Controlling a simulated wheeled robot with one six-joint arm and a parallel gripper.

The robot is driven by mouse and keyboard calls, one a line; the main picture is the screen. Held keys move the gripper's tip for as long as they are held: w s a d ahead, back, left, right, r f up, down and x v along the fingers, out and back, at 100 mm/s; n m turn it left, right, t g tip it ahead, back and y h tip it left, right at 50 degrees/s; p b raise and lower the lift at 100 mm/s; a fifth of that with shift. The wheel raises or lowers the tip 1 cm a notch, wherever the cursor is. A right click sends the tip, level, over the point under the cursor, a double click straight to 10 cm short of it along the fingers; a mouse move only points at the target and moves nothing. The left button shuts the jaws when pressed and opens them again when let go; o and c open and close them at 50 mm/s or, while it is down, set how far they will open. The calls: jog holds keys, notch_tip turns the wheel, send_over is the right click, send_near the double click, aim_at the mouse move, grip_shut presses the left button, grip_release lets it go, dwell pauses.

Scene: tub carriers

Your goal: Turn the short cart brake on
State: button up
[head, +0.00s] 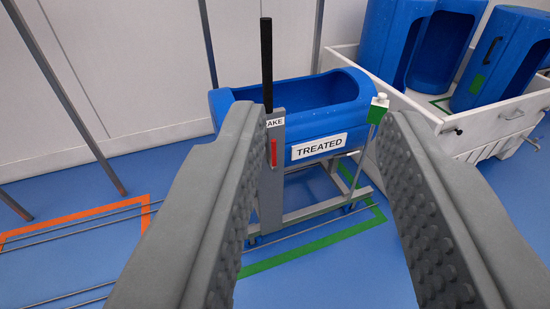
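A low cart with a grey frame (314,211) carries a blue tub (334,118) with a "TREATED" label (319,146). A grey brake post (271,190) stands at the cart's left front, with a partly covered label ending in "AKE" (275,122) and a red strip (274,153). A black upright lever handle (267,60) rises above the post. My gripper (330,130) is open and empty in the foreground, its fingers wide apart. The left finger overlaps the post's left edge in the picture. Whether it touches the post cannot be told.
A white bin (480,125) with several blue tubs (400,40) stands at the right. A white-topped green item (378,108) is by the cart's right corner. Green (315,246) and orange (75,217) lines mark the blue floor. Grey poles (65,95) stand at the left.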

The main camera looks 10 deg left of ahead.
aim_at(274, 151)
jog(key=w+f+n+y, duration=0.1)
jog(key=w+f, duration=0.7)
jog(key=w, duration=0.3)
jog(key=w+f+n, duration=0.1)
jog(key=w+f, duration=0.6)
jog(key=w, duration=0.4)
jog(key=w+a+f+n+y, duration=0.15)
jog(key=w+f, duration=0.25)
jog(key=f, duration=1)
jog(key=w+f+y, duration=0.3)
jog(key=w+f, duration=0.2)
jog(key=f, duration=0.8)
jog(key=shift+h, duration=0.25)
jog(key=x, duration=1.7)
jog(key=shift+w+a+f, duration=0.1)
jog(key=shift+w+a, duration=0.05)
jog(key=shift+a, duration=0.05)
grip_shut()
